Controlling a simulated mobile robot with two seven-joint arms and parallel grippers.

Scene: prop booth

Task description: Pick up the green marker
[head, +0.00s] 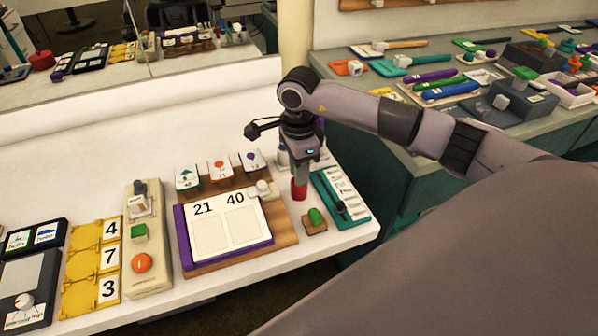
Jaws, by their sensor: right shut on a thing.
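My right gripper (300,170) points straight down near the right end of the white counter. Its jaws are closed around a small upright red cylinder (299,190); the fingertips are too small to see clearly. A short green piece (315,216) lies on a small wooden block just in front and to the right of the gripper, apart from it. A long green marker-like stick (445,82) lies between a purple and a blue one on the back right counter, far from the gripper. I cannot tell which green thing is the green marker. My left gripper is out of view.
A teal tray (345,195) stands right of the gripper, near the counter's edge. A wooden board with number cards (228,228) lies to its left. Farther left are a beige button box (148,240) and yellow number plates (90,270). A mirror (130,50) runs behind.

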